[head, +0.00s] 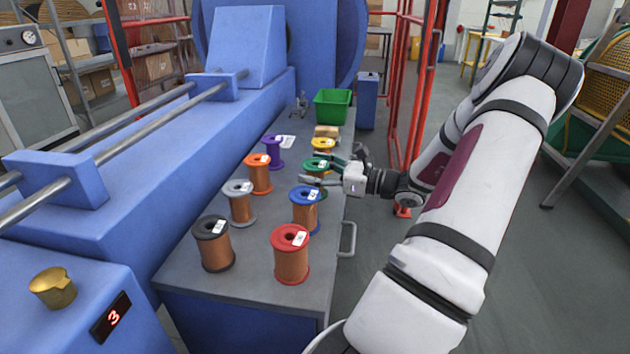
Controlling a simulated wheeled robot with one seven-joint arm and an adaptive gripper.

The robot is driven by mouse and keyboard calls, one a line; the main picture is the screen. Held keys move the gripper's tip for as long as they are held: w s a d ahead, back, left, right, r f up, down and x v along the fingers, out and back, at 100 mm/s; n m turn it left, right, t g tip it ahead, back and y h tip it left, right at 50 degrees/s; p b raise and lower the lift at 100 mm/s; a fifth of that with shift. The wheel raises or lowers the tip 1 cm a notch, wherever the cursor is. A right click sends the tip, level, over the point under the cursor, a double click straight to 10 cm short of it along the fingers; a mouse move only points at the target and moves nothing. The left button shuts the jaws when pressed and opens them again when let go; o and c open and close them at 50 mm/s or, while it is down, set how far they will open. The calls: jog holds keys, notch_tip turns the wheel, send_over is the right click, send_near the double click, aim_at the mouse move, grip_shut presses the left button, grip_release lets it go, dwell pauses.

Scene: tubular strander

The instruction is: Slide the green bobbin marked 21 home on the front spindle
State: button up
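The green bobbin (316,163) stands upright on the grey bench, in the right row between the yellow and blue bobbins. A small white label lies on its top; its number is too small to read. My gripper (313,169) reaches in from the right, with its fingers spread on either side of the green bobbin. The near finger hides most of its copper winding. I cannot tell whether the fingers touch it. No spindle can be clearly made out in this view.
The bench (262,292) also holds red (291,254), blue (304,210), yellow (322,145), black (213,243), grey (239,202), orange (258,174) and purple (273,151) bobbins. A green bin (332,107) stands behind. The blue machine (130,185) runs along the left; its display (111,317) reads 3.

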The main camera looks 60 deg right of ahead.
jog(key=c, duration=1)
jog(key=shift+r+p, duration=4.5)
jog(key=shift+r, duration=3.05)
